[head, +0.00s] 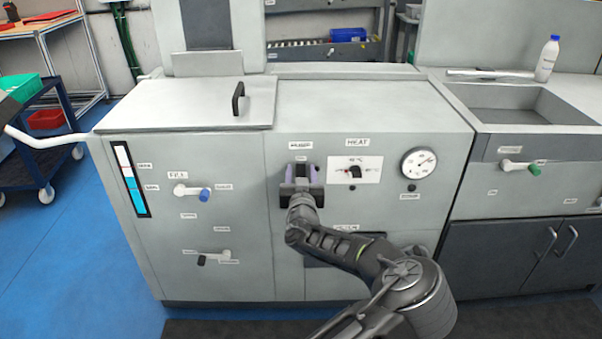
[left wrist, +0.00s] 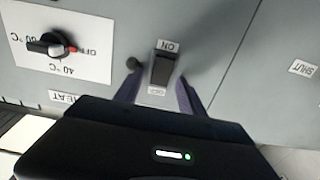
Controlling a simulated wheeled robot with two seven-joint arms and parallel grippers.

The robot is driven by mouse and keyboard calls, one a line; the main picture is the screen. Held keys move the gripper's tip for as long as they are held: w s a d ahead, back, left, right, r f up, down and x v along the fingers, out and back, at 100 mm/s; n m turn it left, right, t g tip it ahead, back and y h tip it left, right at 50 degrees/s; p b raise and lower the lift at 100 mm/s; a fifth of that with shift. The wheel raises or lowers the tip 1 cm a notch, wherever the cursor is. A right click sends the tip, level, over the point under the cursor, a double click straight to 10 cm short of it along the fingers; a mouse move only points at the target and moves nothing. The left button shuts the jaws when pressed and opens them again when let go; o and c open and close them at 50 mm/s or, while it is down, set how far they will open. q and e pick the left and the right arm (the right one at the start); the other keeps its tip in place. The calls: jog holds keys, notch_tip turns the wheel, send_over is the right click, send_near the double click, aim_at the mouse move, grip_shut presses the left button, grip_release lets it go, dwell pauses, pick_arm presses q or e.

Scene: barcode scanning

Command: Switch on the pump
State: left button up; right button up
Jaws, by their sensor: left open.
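The pump switch is a dark rocker (left wrist: 162,68) on the grey machine front, seen upside down in the left wrist view. An ON label (left wrist: 168,46) is at one end and another small label (left wrist: 156,91) at the other. My left gripper (head: 301,171) is open in front of the switch, just below a small label plate. In the left wrist view its two purple fingers (left wrist: 158,93) lie to either side of the switch, with nothing gripped. I cannot tell whether the fingers touch the panel. In the head view the gripper mostly hides the switch. My right gripper is not in view.
A heat knob (head: 355,171) and a round gauge (head: 419,163) are right of the switch. A blue-tipped fill valve (head: 192,191) and a lower black-tipped valve (head: 214,258) are to the left. A sink (head: 520,104) with a white bottle (head: 547,58) stands at right.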

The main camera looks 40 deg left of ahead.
pick_arm(q)
grip_shut()
dwell(0.3)
jog(key=f+t+y+b, duration=0.1)
jog(key=t+b, duration=0.1)
jog(key=b, duration=0.7)
jog(key=shift+f+y, duration=0.3)
jog(key=shift+y, duration=0.1)
jog(key=shift+s+d+r+t+b, duration=0.1)
jog(key=shift+r+t+b, duration=0.2)
jog(key=shift+b, duration=0.25)
jog(key=shift+r, duration=0.1)
grip_release()
